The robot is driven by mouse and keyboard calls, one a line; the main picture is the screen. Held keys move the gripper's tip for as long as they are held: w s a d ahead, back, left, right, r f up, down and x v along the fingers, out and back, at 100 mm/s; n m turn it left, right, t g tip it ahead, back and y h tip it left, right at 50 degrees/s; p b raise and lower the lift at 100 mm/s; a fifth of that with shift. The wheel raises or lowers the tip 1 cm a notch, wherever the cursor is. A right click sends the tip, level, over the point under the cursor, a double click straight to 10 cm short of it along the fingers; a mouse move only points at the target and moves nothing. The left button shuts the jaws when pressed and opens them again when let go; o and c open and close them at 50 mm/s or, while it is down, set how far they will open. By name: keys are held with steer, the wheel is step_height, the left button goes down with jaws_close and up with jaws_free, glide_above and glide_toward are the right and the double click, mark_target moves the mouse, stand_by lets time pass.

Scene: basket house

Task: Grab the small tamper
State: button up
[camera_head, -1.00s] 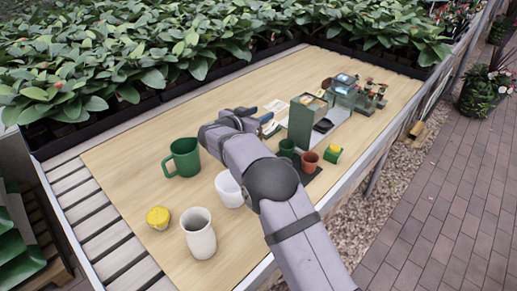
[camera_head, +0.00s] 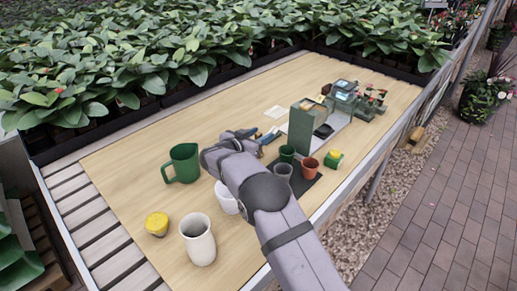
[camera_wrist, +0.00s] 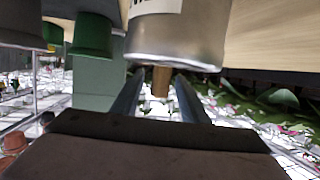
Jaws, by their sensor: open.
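In the wrist view a silver metal can (camera_wrist: 178,38) with a white label shows upside down, close in front of my gripper (camera_wrist: 160,84). A short brown stub (camera_wrist: 161,81) shows at the can's rim, in the gap between my two separated fingers; I cannot tell whether it is the small tamper. My gripper is open, and contact with the stub is not visible. The can is hidden there.
A green mug (camera_head: 184,163) stands left of my arm. A white bowl (camera_head: 226,196), a pale vase (camera_head: 198,239) and a yellow-topped pot (camera_head: 157,223) are nearer. A green box (camera_head: 302,126) and small green, grey and brown pots (camera_head: 310,169) are on the right.

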steer(key=shift+w+d+f, duration=0.3)
steer(key=shift+w+f, duration=0.15)
steer(key=shift+f, duration=0.1)
steer(key=shift+w+d+f, duration=0.25)
steer(key=shift+w+f, duration=0.15)
steer(key=shift+f, duration=0.1)
steer(key=shift+w+d+f, duration=0.1)
steer(key=shift+w+d, duration=0.15)
steer(key=shift+w, duration=0.1)
jaws_close()
